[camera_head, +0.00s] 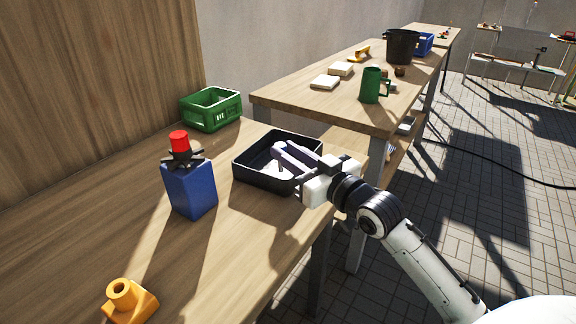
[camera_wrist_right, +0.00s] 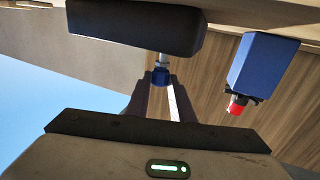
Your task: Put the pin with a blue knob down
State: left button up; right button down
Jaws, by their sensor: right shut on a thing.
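My right gripper (camera_head: 278,149) is over the black tray (camera_head: 238,170) on the near table, its fingers pointing into the tray's opening. In the right wrist view, the fingers (camera_wrist_right: 161,84) are shut on the pin's blue knob (camera_wrist_right: 160,77). A short grey piece of the pin's shaft (camera_wrist_right: 163,59) shows beyond the knob, by the dark tray (camera_wrist_right: 135,28). I cannot tell whether the pin touches the tray. My left gripper is not in view.
A blue block (camera_head: 190,190) with a red-topped black piece (camera_head: 179,143) on it stands left of the tray. A green crate (camera_head: 211,110) is behind, and a yellow part (camera_head: 129,302) lies at the front. A second table (camera_head: 290,99) holds a green mug (camera_head: 372,86).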

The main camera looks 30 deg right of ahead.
jog(key=shift+f, duration=1.35)
jog(key=shift+f, duration=0.2)
jog(key=c, duration=1.7)
grip_release()
jog(key=shift+o, duration=0.8)
jog(key=shift+s+r, duration=0.1)
jog(key=shift+r, duration=0.1)
jog(key=s, duration=1.1)
jog(key=shift+s+d, duration=0.35)
jog(key=shift+d, duration=0.1)
